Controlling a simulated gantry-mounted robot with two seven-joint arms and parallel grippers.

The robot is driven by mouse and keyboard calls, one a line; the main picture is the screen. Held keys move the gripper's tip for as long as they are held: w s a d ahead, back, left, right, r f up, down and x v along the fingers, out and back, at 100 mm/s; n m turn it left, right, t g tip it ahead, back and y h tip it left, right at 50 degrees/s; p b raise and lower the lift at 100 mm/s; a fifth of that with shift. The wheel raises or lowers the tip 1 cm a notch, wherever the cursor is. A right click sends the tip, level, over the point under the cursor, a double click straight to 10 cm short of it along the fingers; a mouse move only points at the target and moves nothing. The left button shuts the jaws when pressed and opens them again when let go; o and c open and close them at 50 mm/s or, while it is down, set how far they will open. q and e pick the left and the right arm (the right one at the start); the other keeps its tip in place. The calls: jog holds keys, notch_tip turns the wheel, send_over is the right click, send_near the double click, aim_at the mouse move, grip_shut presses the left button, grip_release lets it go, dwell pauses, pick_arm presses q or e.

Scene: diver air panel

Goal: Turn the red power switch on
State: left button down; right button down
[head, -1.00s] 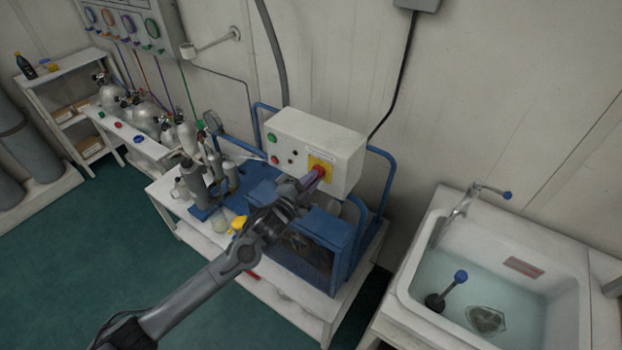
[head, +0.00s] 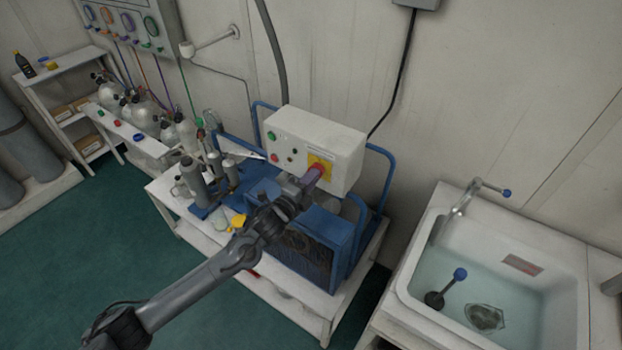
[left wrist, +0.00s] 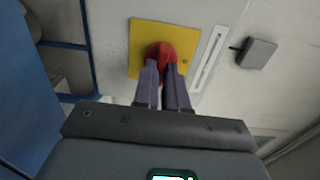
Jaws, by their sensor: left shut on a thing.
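The red power switch (left wrist: 160,52) sits on a yellow square plate (left wrist: 190,42) in the left wrist view. In the head view the yellow plate (head: 325,161) is at the lower right of the white control box's front (head: 300,151). My left gripper (head: 314,176) reaches up to the switch, and its two purple fingers (left wrist: 162,78) are shut on the red knob. The fingers and hand partly cover the knob in the head view. My right gripper is not in view.
Green (head: 271,136) and red (head: 273,157) buttons sit on the same box. A blue frame (head: 380,190) surrounds the compressor on a white bench. A sink (head: 500,270) stands at the right and gas cylinders (head: 145,118) at the left.

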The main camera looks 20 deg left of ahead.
pick_arm(q)
jog(key=c, duration=1.2)
grip_release()
jog(key=v, duration=1)
jog(key=shift+s+a, duration=0.2)
jog(key=shift+s, duration=0.15)
jog(key=shift+f, duration=0.1)
